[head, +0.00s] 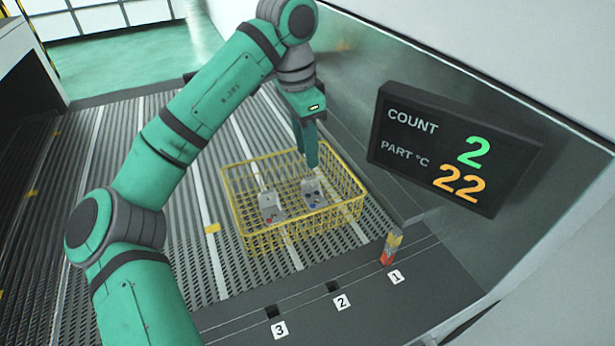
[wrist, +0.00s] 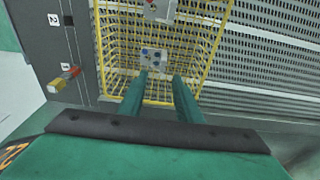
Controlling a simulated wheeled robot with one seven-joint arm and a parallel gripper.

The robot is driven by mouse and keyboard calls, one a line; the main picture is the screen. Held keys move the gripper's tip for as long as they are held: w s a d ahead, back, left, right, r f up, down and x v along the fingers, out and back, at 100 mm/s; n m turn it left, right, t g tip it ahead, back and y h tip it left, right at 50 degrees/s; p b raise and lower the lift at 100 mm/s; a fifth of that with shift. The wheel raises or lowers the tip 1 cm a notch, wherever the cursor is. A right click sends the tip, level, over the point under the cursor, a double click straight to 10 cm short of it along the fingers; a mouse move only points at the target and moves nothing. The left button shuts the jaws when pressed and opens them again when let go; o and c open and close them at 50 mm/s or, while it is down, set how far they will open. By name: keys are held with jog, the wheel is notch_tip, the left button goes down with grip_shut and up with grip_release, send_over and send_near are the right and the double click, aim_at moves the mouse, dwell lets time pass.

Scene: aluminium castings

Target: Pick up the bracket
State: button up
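Two small grey metal castings lie in a yellow wire basket (head: 352,207). The right one, with blue marks (head: 314,192), sits just below my gripper (head: 311,163); the left one has a red mark (head: 270,206). I cannot tell which of them the task calls the bracket. In the wrist view my gripper (wrist: 161,75) has its two green fingers apart with nothing seen gripped. The blue-marked casting (wrist: 152,57) shows just beyond the fingertips, slightly left of centre. The other casting (wrist: 160,9) is cut off at the top edge.
The basket's wire walls surround both castings on a ribbed grey conveyor (head: 130,135). A dark display (head: 455,150) at right reads COUNT 2, PART °C 22. A red-and-yellow peg (head: 391,246) stands by label 1 on the front ledge; slots 2 and 3 look empty.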

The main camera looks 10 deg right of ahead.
aim_at(310, 178)
jog(key=shift+w+f, duration=0.2)
jog(key=shift+f, duration=0.35)
jog(key=f, duration=0.6)
jog(key=d+f, duration=0.1)
jog(key=f, duration=0.2)
jog(key=shift+w+d+f, duration=0.1)
jog(key=shift+w+f, duration=0.15)
jog(key=shift+f, duration=0.05)
jog(key=shift+c, duration=0.3)
grip_shut()
